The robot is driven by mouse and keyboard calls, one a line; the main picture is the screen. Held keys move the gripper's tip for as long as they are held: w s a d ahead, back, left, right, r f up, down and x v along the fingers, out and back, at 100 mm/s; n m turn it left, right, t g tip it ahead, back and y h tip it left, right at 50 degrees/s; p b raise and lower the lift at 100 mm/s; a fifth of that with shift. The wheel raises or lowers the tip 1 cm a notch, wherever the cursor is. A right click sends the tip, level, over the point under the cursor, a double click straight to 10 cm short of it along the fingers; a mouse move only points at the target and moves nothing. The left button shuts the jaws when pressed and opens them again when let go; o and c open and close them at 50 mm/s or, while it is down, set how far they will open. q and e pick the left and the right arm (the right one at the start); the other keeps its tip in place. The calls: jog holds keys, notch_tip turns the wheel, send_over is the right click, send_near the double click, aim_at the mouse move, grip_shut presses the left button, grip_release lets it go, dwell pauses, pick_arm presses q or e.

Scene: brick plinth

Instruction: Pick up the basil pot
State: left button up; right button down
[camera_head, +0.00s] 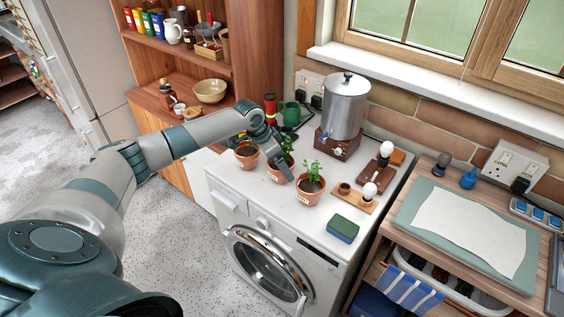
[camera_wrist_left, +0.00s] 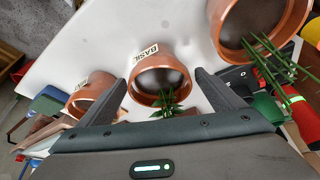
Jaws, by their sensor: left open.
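The basil pot is a terracotta pot with a small green plant and a label reading BASIL. In the left wrist view the basil pot (camera_wrist_left: 160,72) is in the middle, with my left gripper (camera_wrist_left: 161,80) open and one finger on each side of it. I cannot tell whether the fingers touch it. In the head view the basil pot (camera_head: 277,176) stands on the white washing machine top, the middle of three pots, partly hidden by my left gripper (camera_head: 279,160). My right gripper is not in view.
One terracotta pot (camera_head: 246,157) stands close on the left, another (camera_head: 310,193) close on the right. A green sponge (camera_head: 342,229), a metal urn (camera_head: 344,105), a green watering can (camera_head: 290,113) and a wooden stand (camera_head: 354,199) share the white top (camera_head: 275,213). Its front strip is clear.

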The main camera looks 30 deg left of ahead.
aim_at(284, 149)
pick_arm(q)
jog(key=shift+w+d+f, duration=0.15)
jog(key=shift+w+f, duration=0.05)
jog(key=shift+f, duration=0.45)
jog(key=c, duration=1.4)
jog(key=shift+c, duration=0.2)
jog(key=shift+r, duration=0.15)
jog(key=shift+w+r, duration=0.1)
jog(key=shift+r, duration=0.45)
notch_tip(284, 149, up, 8)
jog(key=b, duration=0.3)
jog(key=shift+f, duration=0.25)
jog(key=shift+r, duration=0.65)
